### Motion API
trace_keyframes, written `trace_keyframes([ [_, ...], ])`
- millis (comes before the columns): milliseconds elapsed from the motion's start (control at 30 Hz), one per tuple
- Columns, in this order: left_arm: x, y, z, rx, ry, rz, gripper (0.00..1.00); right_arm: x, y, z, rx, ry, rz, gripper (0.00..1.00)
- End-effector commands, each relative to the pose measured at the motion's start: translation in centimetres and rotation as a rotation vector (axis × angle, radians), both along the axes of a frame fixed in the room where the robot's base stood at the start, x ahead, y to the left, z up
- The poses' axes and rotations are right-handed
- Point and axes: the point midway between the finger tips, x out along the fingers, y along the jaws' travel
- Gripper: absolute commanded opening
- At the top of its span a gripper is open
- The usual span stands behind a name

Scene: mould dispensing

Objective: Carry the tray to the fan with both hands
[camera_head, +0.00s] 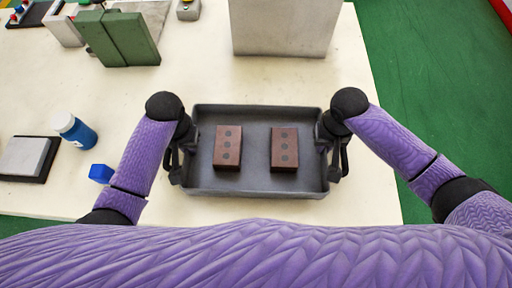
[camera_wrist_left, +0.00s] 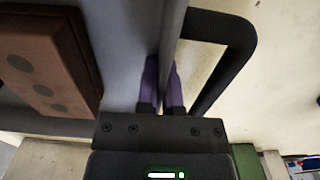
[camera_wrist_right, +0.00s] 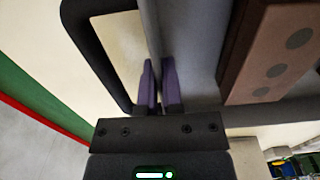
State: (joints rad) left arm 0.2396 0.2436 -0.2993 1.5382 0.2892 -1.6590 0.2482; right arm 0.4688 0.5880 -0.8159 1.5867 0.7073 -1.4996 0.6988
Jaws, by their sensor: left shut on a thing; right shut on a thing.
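The dark grey tray (camera_head: 257,192) is in front of me in the head view, over the near part of the table. It looks level; I cannot tell whether it touches the tabletop. Two brown moulds, a left one (camera_head: 228,148) and a right one (camera_head: 285,149), each with dark round spots, lie inside it. My left gripper (camera_wrist_left: 161,85) is shut on the tray's left side wall, beside the black handle loop (camera_wrist_left: 240,45). My right gripper (camera_wrist_right: 160,82) is shut on the right side wall, beside the other handle (camera_wrist_right: 88,45). No fan is recognisable.
The cream table (camera_head: 200,80) has a grey metal box (camera_head: 284,28) behind the tray. A green block (camera_head: 120,38) stands at the back left. A blue bottle (camera_head: 75,131), a small blue block (camera_head: 101,173) and a grey pad (camera_head: 27,156) are at left. Green floor lies right.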

Motion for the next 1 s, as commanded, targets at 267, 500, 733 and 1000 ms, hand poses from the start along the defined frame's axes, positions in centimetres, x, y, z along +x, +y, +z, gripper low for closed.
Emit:
trace_keyframes([
  [267, 0.0, 0.0, 0.0, 0.0, -0.001, 0.0, 0.0, 0.0, 0.0, 0.0, 0.0, -0.001, 0.0, 0.0],
  [500, 0.1, 0.0, 1.4, 0.0, -0.006, 0.0, 0.0, 0.1, 0.0, 1.5, 0.001, -0.006, 0.0, 0.0],
  [733, 0.3, 0.0, 5.0, -0.001, -0.015, 0.0, 0.0, 0.2, 0.0, 5.1, 0.0, -0.015, 0.0, 0.0],
  [1000, 0.3, 0.0, 5.5, -0.001, -0.016, 0.0, 0.0, 0.2, 0.0, 5.5, 0.0, -0.016, 0.0, 0.0],
])
